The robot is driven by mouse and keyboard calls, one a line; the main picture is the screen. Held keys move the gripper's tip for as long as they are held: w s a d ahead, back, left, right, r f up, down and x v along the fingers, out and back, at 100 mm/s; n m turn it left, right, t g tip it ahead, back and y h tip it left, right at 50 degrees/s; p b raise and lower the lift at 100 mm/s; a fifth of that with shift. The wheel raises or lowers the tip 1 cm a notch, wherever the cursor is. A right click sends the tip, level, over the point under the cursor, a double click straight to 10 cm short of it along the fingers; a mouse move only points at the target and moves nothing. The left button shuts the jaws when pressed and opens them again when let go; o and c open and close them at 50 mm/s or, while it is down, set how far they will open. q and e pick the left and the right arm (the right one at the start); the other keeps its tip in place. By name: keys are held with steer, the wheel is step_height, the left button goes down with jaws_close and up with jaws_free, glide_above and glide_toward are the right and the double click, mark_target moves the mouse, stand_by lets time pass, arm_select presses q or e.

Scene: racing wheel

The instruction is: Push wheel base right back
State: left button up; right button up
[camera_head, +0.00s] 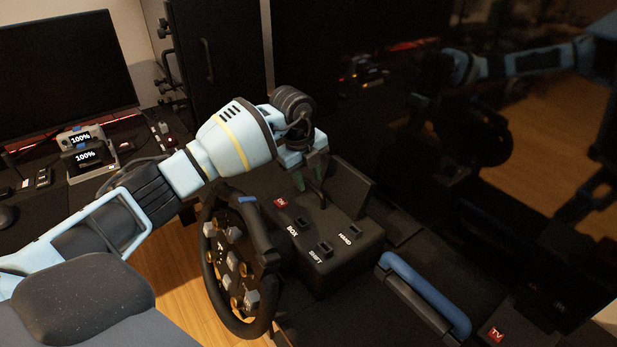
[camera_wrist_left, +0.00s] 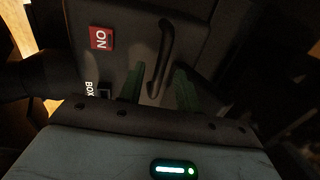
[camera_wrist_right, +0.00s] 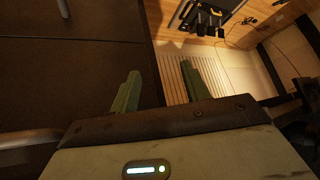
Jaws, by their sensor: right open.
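The dark wheel base (camera_head: 338,262), with a red ON button and BOX, SHIFT and HAND labels, sits on the dark desk surface. The black steering wheel (camera_head: 210,283) is on its left side. My left gripper (camera_head: 311,178) is at the back part of the base. In the left wrist view the base (camera_wrist_left: 130,48) carries a curved dark handle (camera_wrist_left: 166,55). The left fingers (camera_wrist_left: 159,88) stand apart on either side of the handle's lower end; contact is unclear. My right gripper (camera_wrist_right: 162,88) is open and empty in the right wrist view, away from the base.
A blue-topped bar (camera_head: 425,290) lies to the right of the base. A red TV button (camera_head: 497,334) is at lower right. A monitor (camera_head: 65,70) and a device with 100% displays (camera_head: 85,150) stand at the left. A dark glossy surface at right reflects the arm.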

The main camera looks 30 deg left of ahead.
arm_select(q)
step_height(320, 180, up, 7)
steer(key=s, duration=0.1)
steer(key=shift+a, duration=0.25)
steer(key=shift+s, duration=0.1)
stand_by(0.4)
